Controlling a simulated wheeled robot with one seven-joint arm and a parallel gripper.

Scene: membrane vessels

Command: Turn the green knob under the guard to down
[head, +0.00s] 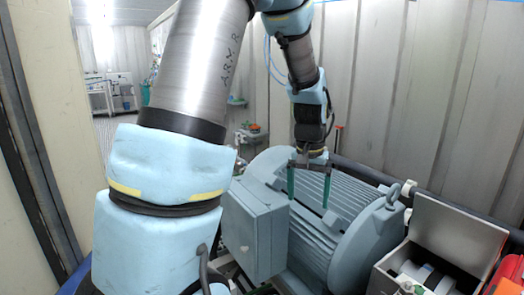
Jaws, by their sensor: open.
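My gripper (308,203) hangs down in the middle of the head view, with its two green fingers apart and nothing between them. It is above or in front of a grey-blue finned motor (345,225); I cannot tell whether the fingertips touch the motor. I cannot make out a green knob under a guard for certain. A small fitting with green and reddish parts (252,129) shows behind the motor, too small to identify. Small green bits (262,290) also show at the bottom edge, mostly cut off.
A box-like housing (254,228) is on the motor's left side, and a lifting ring (393,193) is at its right end. An open metal box (458,232) stands at lower right, beside a red object (510,272). A corrugated wall (430,90) closes the back.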

